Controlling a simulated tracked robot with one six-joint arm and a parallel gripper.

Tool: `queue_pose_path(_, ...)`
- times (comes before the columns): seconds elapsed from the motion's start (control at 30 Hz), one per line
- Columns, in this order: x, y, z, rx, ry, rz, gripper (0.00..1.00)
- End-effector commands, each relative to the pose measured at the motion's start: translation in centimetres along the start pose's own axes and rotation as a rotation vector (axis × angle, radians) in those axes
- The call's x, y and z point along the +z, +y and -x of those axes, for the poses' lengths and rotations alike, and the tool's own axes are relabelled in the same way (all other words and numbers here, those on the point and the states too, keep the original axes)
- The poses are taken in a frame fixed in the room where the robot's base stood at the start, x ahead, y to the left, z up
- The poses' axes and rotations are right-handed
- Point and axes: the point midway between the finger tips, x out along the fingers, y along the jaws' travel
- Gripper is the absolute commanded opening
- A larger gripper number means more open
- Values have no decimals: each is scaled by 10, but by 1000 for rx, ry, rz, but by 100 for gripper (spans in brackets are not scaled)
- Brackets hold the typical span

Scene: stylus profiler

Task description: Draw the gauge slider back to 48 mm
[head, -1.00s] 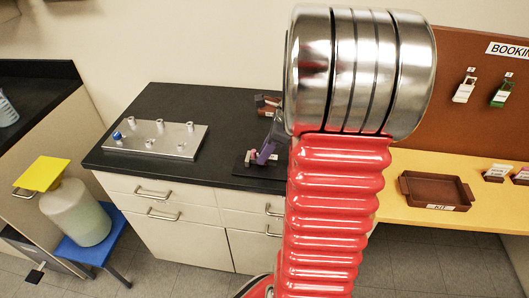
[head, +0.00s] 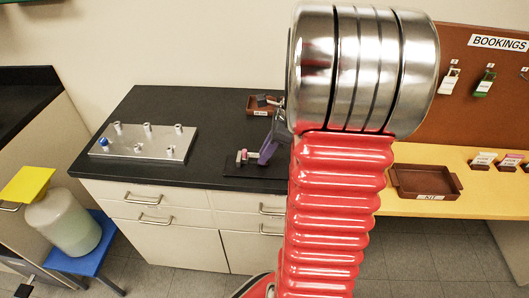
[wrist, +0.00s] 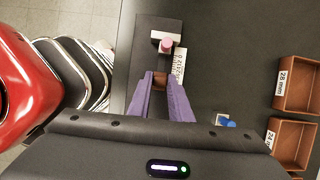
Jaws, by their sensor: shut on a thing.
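The gauge lies on the black bench on a dark base plate (wrist: 146,38). In the wrist view it has a white bracket with a pink tip (wrist: 167,43) and a white numbered scale (wrist: 179,64); the scale reading is too small to make out. My gripper (wrist: 160,78) has purple fingers shut on the brown gauge slider (wrist: 160,80), apart from the pink tip. In the head view my gripper (head: 266,152) is right of the pink tip (head: 242,156), partly behind my red arm.
A metal plate with several posts (head: 145,143) stands left on the bench. A brown tray (head: 258,106) sits behind the gauge. The wrist view shows brown trays (wrist: 297,84) at right and a small blue-topped thing (wrist: 228,122) beside my gripper. Bare bench lies between.

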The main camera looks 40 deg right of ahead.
Motion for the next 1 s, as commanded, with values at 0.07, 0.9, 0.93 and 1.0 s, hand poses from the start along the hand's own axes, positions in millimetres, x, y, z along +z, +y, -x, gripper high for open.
queue_pose_path(0.07, -3, -1, 1, -2, 5, 1, 0)
queue_pose_path(0.9, 0, -1, 6, -2, 4, 5, 38)
queue_pose_path(0.93, 0, -1, 8, -2, 4, 5, 38)
queue_pose_path(1.0, -1, -2, 15, -3, 4, 4, 38)
